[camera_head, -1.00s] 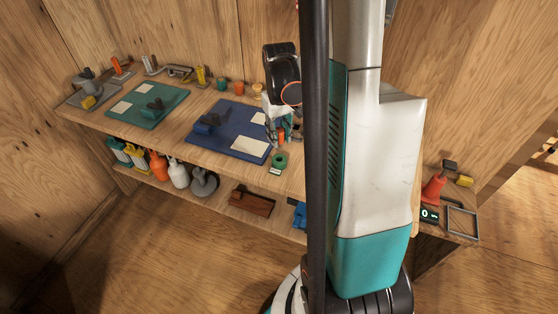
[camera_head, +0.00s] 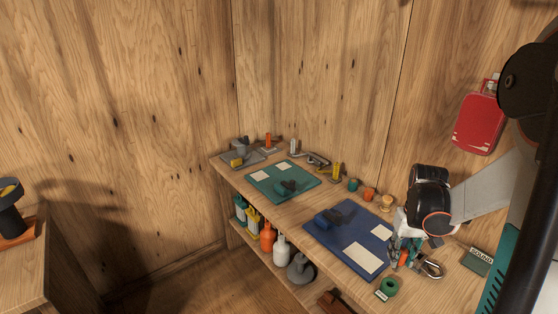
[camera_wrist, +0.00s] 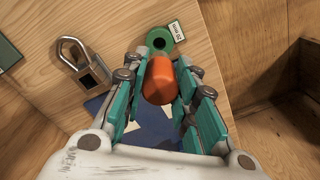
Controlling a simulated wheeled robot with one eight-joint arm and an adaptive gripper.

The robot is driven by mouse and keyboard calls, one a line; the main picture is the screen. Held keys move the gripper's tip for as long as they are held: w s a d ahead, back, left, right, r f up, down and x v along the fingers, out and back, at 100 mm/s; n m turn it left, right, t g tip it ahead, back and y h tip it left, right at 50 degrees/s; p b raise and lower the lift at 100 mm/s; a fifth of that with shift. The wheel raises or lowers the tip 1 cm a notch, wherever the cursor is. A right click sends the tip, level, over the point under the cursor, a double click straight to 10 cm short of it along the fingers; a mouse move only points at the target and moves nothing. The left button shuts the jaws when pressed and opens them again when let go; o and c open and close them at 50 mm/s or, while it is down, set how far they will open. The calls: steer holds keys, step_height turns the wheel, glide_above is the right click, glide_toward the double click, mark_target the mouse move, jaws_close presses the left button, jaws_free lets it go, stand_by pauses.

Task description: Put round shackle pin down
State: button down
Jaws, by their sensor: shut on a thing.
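The round shackle pin, seen as an orange, round-ended cylinder (camera_wrist: 160,80), is between the teal-padded fingers of my gripper (camera_wrist: 161,92) in the wrist view. My gripper is shut on it. In the head view my gripper (camera_head: 403,256) points down over the bench near the right end of the blue mat (camera_head: 374,238), with a bit of orange showing between the fingers. The pin's far end is hidden, and I cannot tell whether it touches the bench. A green ring (camera_wrist: 159,40) with a "20 mm" label lies just beyond the pin; it also shows in the head view (camera_head: 388,287).
A metal padlock-like shackle (camera_wrist: 84,66) lies beside my gripper on the wooden bench (camera_wrist: 120,20). Small green, orange and tan pots (camera_head: 369,194) stand along the back. A dark green "SOUND" box (camera_head: 478,262) is at right. A teal mat (camera_head: 283,182) lies farther left.

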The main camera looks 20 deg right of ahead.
steer(key=w+a+f+n, duration=0.1)
steer(key=w+a, duration=0.2)
steer(key=a, duration=0.6)
steer(key=w+a+f+n, duration=0.1)
steer(key=w+a+f, duration=0.1)
steer(key=a, duration=0.7)
steer(key=w+a+f+n, duration=0.1)
steer(key=w+a+f, duration=0.1)
steer(key=w+a, duration=0.3)
steer(key=a, duration=0.4)
steer(key=shift+f, duration=0.2)
steer(key=shift+w+d+r, duration=0.1)
steer(key=shift+r, duration=0.05)
